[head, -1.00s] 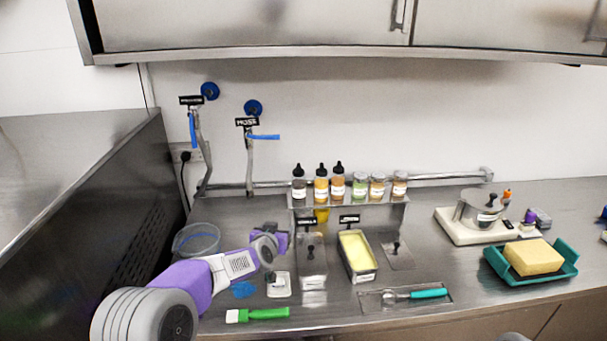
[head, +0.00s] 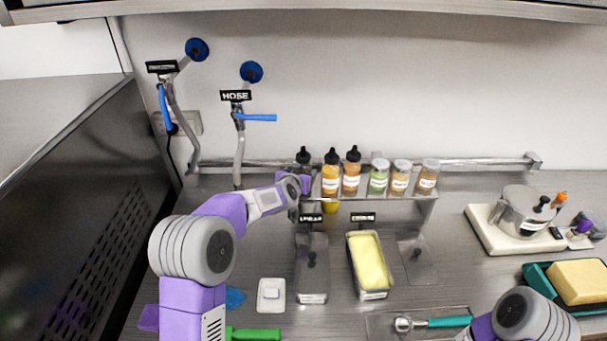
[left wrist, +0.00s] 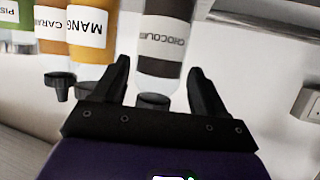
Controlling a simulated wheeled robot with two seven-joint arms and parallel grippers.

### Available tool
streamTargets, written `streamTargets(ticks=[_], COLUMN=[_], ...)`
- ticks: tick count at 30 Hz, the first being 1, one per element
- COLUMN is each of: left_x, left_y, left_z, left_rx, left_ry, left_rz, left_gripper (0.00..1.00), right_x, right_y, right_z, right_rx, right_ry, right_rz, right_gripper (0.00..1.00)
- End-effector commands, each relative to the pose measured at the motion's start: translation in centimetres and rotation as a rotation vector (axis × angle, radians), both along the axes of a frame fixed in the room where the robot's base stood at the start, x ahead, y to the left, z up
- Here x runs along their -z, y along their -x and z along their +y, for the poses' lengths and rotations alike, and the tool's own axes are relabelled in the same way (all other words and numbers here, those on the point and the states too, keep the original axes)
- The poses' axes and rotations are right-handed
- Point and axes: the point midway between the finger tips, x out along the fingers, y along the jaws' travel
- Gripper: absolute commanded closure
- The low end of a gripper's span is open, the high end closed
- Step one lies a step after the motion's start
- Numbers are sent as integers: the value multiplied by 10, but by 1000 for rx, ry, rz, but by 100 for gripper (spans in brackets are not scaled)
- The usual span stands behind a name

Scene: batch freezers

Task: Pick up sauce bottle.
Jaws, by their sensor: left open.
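The dark chocolate sauce bottle (head: 303,157) stands at the left end of a small steel shelf, partly hidden by my left gripper (head: 303,190). In the left wrist view, which is upside down, the bottle (left wrist: 163,40) shows a white chocolate label and a dark cap. My left gripper (left wrist: 158,72) is open, with one finger on each side of the bottle's cap end; contact is not visible. A yellow mango bottle (head: 331,172) and a caramel bottle (head: 351,172) stand beside it. My right gripper is not in view.
Several jars (head: 400,176) fill the shelf's right part. Below are a tub of yellow ice cream (head: 369,262) and lidded wells. A hose tap (head: 238,118) is at the left. A white scale (head: 490,232) and teal tray (head: 540,283) stand at the right.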

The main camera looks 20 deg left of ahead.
Motion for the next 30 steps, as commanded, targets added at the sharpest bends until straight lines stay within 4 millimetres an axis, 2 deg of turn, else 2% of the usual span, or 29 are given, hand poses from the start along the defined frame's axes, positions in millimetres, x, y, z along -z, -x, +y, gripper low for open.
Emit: streamTargets(ticks=[2,6,16,24,30], left_x=[10,13,15,15,13], left_y=[-11,-25,-30,-30,-30], left_z=[0,0,0,0,0], left_rx=[-1,-1,0,0,0], left_ry=[1,1,0,1,1], left_rz=[3,1,1,1,-2], left_gripper=[28,28,28,66,66], right_x=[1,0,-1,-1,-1], right_y=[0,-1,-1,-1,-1], right_z=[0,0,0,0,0], right_rx=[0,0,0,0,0], right_ry=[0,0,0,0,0], right_rz=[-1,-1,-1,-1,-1], right_gripper=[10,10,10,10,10])
